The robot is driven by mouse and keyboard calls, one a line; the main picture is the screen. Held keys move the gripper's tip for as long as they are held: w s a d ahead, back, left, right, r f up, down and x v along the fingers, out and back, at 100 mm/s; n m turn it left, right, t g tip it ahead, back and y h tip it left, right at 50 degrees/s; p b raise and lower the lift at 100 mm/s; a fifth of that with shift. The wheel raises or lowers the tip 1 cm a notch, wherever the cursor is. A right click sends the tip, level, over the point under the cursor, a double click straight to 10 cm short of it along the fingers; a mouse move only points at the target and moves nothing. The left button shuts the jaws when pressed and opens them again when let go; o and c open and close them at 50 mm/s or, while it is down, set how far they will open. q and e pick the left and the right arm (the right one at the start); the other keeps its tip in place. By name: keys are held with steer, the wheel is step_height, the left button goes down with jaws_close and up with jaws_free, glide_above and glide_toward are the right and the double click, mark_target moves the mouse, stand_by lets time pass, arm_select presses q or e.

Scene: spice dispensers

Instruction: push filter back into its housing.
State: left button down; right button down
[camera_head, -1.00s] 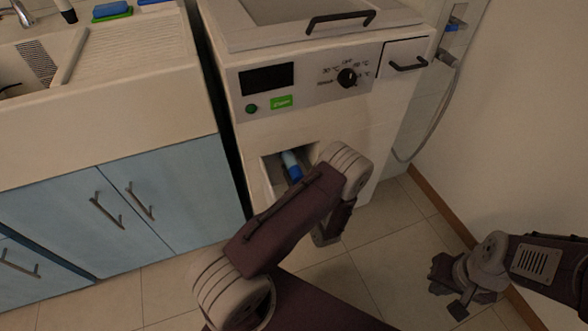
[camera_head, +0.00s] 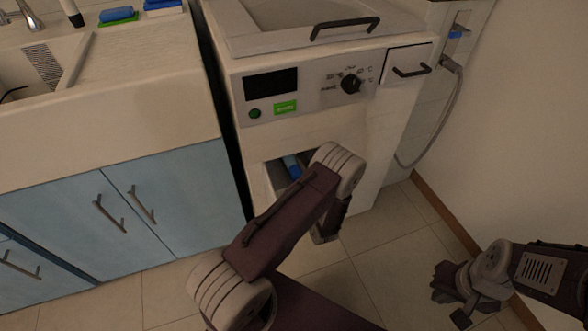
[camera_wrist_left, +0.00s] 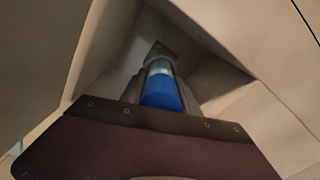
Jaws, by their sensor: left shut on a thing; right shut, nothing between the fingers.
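The filter (camera_head: 291,167), with a blue body, sits in the low square opening at the front of the white washing machine. In the left wrist view the filter (camera_wrist_left: 161,92) shows its blue near part and a pale band further in, pointing into the recess. My left gripper (camera_wrist_left: 160,68) is shut on the filter, its fingers on either side of it. In the head view my left arm hides the gripper and part of the opening. How deep the filter sits cannot be told. My right gripper (camera_head: 459,296) is shut and empty, low over the floor at the right.
The recess walls (camera_wrist_left: 215,80) stand close around the filter. A blue cabinet (camera_head: 165,200) with a sink stands left of the washing machine (camera_head: 310,140). A grey hose (camera_head: 440,125) hangs at its right by the wall. Tiled floor in front is clear.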

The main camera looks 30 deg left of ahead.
arm_select(q)
steer(key=shift+x, duration=0.8)
steer(key=c, duration=0.8)
jaws_free()
steer(key=shift+p+v, duration=1.6)
steer(key=shift+v, duration=2.95)
